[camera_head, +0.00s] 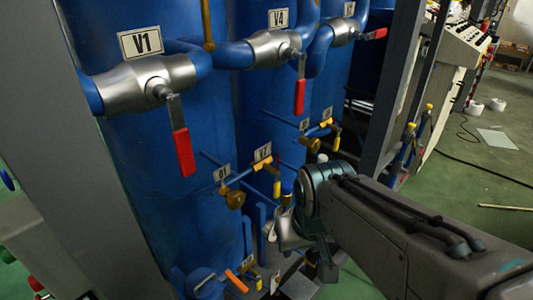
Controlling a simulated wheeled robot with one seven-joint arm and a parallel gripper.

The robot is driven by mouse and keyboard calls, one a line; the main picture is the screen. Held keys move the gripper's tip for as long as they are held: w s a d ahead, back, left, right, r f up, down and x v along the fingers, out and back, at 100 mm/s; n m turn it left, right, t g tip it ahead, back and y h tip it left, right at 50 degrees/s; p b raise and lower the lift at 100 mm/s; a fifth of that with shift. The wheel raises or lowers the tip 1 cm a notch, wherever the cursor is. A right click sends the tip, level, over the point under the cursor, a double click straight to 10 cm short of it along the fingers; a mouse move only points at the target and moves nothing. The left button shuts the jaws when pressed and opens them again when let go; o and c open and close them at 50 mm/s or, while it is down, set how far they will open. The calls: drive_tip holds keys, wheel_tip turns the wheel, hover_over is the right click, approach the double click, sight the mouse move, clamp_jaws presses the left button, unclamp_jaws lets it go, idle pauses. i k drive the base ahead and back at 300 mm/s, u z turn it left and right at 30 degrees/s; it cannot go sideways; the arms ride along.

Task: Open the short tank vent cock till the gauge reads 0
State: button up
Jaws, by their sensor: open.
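Blue tanks (140,190) stand side by side in a grey frame. Small brass cocks sit low on thin blue pipes: one (235,199) hangs near a small tag, one (263,163) is by the V2 tag (262,152), and another (325,130) is farther back. I cannot tell which is the short tank vent cock. No gauge face is readable. My gripper (284,238) is low in front of the tanks, right of and below the V2 cock, pointing left and down. Its jaws are open, partly hidden by the wrist, with no held object visible.
Large valves V1 (146,82) and V4 (275,48) with red handles hang above. A grey upright (392,85) stands close behind my arm. Orange- and yellow-handled fittings (236,281) crowd the bottom. Green floor (470,150) at right holds a cable and a pale sheet.

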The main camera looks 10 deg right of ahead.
sight(276, 189)
drive_tip(key=z, duration=0.45)
drive_tip(key=k, duration=1.15)
drive_tip(key=z, duration=0.95)
drive_tip(key=i, duration=1.15)
drive_tip(key=u, duration=0.9)
